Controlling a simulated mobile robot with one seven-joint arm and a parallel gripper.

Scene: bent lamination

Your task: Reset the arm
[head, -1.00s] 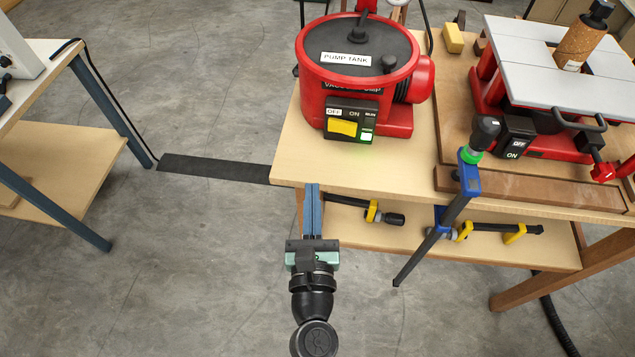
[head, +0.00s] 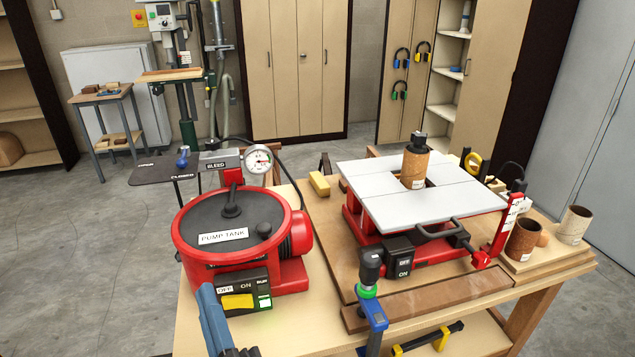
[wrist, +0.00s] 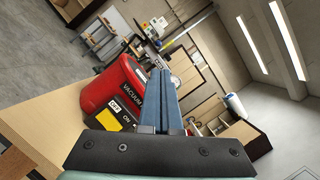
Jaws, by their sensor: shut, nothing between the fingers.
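My gripper (head: 212,318) shows at the bottom of the head view, with blue fingers shut and nothing between them. It points up in front of the red vacuum pump tank (head: 190,262), just left of the yellow switch on its control box (head: 243,297). I cannot tell whether the fingers touch the pump. In the wrist view the shut fingers (wrist: 166,85) reach up the middle, with the red pump (wrist: 118,92) just left of them. The rest of my arm is mostly below the head view.
The wooden workbench (head: 330,327) carries a red machine with a grey top (head: 445,200). A blue clamp (head: 372,312) stands at the bench's front edge. Brown cylinders (head: 522,240) stand at the right. A dark control plate (head: 160,168) and gauge (head: 258,160) rise behind the pump. Open floor lies left.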

